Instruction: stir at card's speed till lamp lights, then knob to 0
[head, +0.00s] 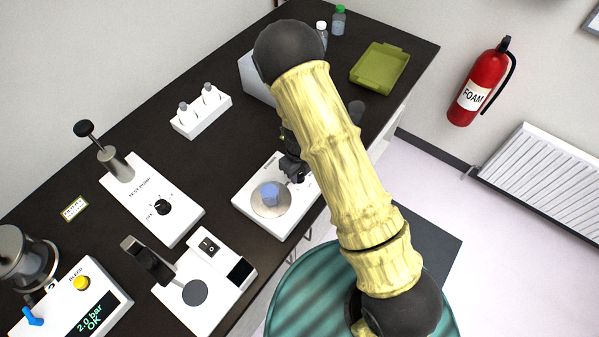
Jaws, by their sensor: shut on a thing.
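The white stirrer (244,197) stands near the table's front edge, with a round grey plate on top. A small vessel with blue contents (270,192) sits on that plate. My gripper (294,170) is low at the stirrer's right side, partly hidden by my arm. It is shut at the place of the stirrer's knob, but the knob and the fingertips are too dark and small to see clearly. A small card with a yellow-green border (74,208) lies at the left; its writing is unreadable. I cannot make out a lit lamp on the stirrer.
In front are a device with a round grey pad (220,265) and a pressure unit (85,305) reading 2.0 bar OK. A vial rack (200,112) and green tray (380,68) stand farther back.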

